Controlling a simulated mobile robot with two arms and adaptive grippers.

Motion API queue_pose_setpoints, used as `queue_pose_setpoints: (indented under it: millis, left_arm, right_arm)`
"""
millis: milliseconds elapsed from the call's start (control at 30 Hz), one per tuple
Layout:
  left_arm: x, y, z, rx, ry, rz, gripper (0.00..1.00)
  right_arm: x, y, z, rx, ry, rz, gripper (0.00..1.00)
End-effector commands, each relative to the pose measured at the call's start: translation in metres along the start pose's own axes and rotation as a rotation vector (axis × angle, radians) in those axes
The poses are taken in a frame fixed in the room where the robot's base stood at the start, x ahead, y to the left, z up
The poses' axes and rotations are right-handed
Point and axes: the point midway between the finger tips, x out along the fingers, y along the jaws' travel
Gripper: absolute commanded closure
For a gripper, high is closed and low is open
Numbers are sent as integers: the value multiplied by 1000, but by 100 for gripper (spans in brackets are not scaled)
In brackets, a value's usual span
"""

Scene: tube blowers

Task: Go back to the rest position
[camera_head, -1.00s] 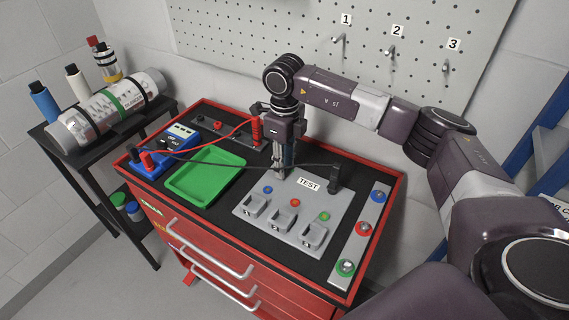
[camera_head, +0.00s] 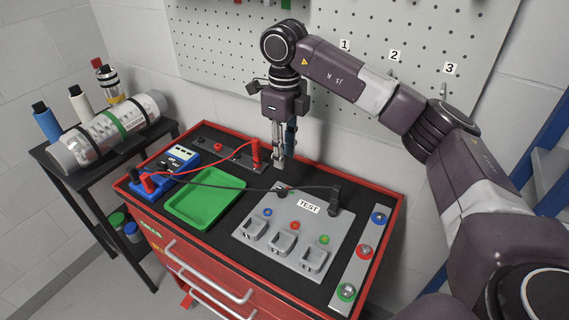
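My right gripper (camera_head: 281,158) points down above the back of the red tool cart (camera_head: 381,268), behind the grey TEST board (camera_head: 290,225). Its fingers look close together and I see nothing held between them, but the view is too small to tell whether they are shut. A black plug (camera_head: 283,190) with a dark cable sits at the board's upper left edge, just below the fingertips and apart from them. Another black plug (camera_head: 334,200) stands at the board's upper right. My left gripper is not in view.
A green tray (camera_head: 205,198) and a blue multimeter (camera_head: 170,165) with cables lie left on the cart. A strip with several coloured buttons (camera_head: 365,250) is at the right. A black side table (camera_head: 70,163) stands left. The pegboard (camera_head: 240,60) with numbered hooks is behind my arm.

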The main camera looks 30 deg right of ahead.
Motion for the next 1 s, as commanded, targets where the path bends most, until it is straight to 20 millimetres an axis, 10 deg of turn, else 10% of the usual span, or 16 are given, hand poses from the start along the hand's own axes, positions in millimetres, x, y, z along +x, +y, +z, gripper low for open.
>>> queue_pose_setpoints:
  millis: [567, 1000]
  left_arm:
    - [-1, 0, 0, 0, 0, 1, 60]
    - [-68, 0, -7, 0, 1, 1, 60]
  right_arm:
    - [-4, 0, 0, 0, 0, 1, 72]
    - [-71, 0, 0, 0, 0, 0, 72]
